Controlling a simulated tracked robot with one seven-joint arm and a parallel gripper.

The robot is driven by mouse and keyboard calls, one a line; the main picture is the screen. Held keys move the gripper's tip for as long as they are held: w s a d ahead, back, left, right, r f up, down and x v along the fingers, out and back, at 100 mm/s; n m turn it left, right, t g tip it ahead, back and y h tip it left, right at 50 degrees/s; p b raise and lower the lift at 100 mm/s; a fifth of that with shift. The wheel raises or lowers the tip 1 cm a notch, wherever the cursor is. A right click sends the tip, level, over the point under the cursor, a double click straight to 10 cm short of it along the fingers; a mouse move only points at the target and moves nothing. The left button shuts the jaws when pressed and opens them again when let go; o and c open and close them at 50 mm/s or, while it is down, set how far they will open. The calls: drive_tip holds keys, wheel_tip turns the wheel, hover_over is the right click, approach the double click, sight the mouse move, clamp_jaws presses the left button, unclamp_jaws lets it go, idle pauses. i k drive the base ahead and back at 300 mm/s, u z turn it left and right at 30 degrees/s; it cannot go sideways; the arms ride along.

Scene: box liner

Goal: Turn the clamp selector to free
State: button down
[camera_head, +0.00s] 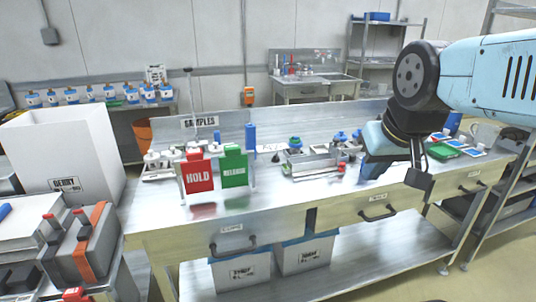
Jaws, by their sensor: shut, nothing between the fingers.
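I cannot pick out the clamp selector for certain. A metal clamp-like fixture (318,162) with small blue and red parts lies on the metal workbench (300,205), just left of my gripper. A red HOLD sign (198,174) and a green RELEASE sign (234,168) stand upright side by side at the bench's front left. My gripper (418,180) hangs above the right part of the bench, shut and empty. My arm comes in from the upper right and hides part of the bench behind it.
A green tray (440,151) and blue-and-white items lie right of my gripper. A blue cylinder (250,136) stands behind the signs. A large white box (62,150) and grey cases (80,249) are at left. The bench's front middle is clear.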

sight(275, 159)
drive_tip(key=z, duration=0.1)
drive_tip(key=i, duration=0.85)
drive_tip(key=z, duration=0.05)
